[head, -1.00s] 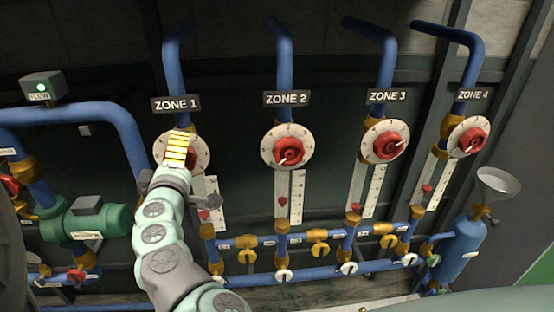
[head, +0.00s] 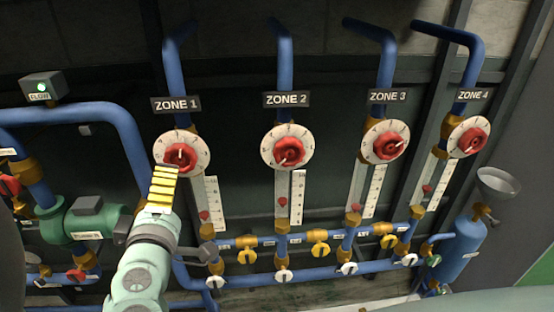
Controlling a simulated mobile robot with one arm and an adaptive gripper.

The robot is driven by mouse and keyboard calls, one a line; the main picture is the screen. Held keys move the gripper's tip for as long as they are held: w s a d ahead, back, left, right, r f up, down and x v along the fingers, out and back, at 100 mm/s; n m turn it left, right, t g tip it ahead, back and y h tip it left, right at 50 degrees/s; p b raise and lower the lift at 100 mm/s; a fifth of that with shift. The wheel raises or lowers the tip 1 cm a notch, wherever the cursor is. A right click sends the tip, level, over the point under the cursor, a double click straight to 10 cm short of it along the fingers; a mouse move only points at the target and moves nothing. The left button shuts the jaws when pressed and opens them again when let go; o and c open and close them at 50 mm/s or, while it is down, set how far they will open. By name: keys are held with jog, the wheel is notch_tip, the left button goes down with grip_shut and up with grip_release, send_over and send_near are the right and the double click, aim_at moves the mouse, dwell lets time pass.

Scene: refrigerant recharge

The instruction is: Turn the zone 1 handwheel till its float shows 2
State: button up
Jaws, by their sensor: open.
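The zone 1 handwheel (head: 180,157) is red with a white pointer mark, in front of a round white dial (head: 204,145) under the ZONE 1 sign (head: 176,104). Its sight gauge (head: 212,190) hangs below, with the red float (head: 204,215) low in it; the scale figures are too small to read. My gripper (head: 165,170) is open, with yellow stripes on it, just below and left of the handwheel. It overlaps the dial's lower left edge in the picture. I cannot tell how far in front it is, and its fingertips are not clear.
Similar handwheels for zone 2 (head: 289,151), zone 3 (head: 390,146) and zone 4 (head: 472,140) are to the right. A green pump (head: 97,220) and blue pipe (head: 75,114) are at left. Yellow valves (head: 320,236) line the lower pipes. A blue cylinder (head: 462,250) stands at right.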

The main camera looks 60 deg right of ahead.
jog(key=shift+s+a+r, duration=0.15)
jog(key=shift+s, duration=0.2)
dwell(0.6)
